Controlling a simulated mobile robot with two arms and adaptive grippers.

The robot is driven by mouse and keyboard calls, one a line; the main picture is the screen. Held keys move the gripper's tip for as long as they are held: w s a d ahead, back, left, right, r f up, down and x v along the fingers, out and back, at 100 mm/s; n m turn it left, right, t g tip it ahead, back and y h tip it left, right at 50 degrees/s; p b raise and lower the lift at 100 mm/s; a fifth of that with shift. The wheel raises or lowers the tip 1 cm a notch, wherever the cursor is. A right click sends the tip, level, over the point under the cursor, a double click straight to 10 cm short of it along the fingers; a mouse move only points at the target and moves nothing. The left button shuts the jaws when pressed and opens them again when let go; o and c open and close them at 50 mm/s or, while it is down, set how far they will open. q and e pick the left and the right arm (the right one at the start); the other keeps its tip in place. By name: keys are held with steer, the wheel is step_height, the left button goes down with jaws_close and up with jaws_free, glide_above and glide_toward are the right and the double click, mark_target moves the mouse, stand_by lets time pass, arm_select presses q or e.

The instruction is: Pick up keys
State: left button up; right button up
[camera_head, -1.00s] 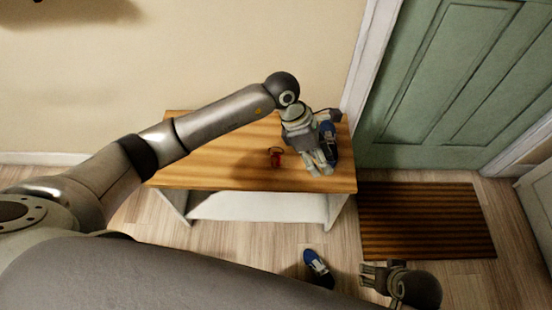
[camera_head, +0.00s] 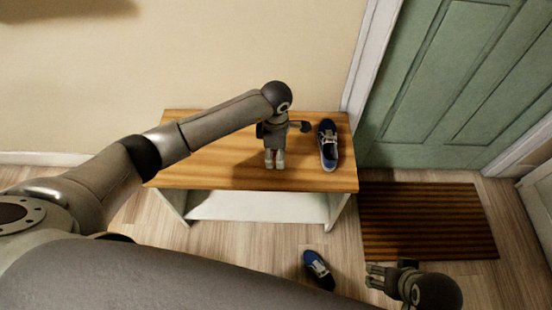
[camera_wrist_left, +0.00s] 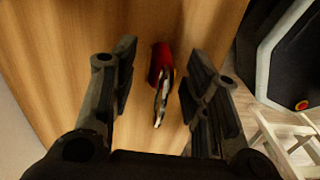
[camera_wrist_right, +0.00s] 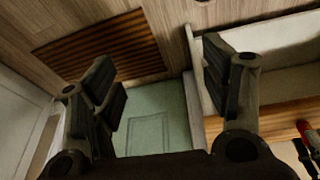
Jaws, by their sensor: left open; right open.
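The keys (camera_wrist_left: 159,90), with a red fob and metal parts, lie on the wooden bench top (camera_wrist_left: 60,50) in the left wrist view. They sit between the two open fingers of my left gripper (camera_wrist_left: 157,75), apart from both. In the head view my left gripper (camera_head: 274,160) points down over the bench and hides the keys. The red fob also shows at the right edge of the right wrist view (camera_wrist_right: 304,128). My right gripper (camera_head: 376,280) is open and empty over the floor, right of the bench.
A blue shoe (camera_head: 328,145) stands on the bench top to the right of my left gripper. Another blue shoe (camera_head: 318,270) is on the floor in front. A brown striped mat (camera_head: 425,220) lies before the green door (camera_head: 450,100). The bench's left part is clear.

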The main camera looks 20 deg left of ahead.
arm_select(q)
steer(key=shift+f, duration=1.4)
arm_select(e)
steer(key=shift+v, duration=1.05)
arm_select(q)
steer(key=shift+c, duration=0.4)
jaws_close()
steer(key=shift+r, duration=0.2)
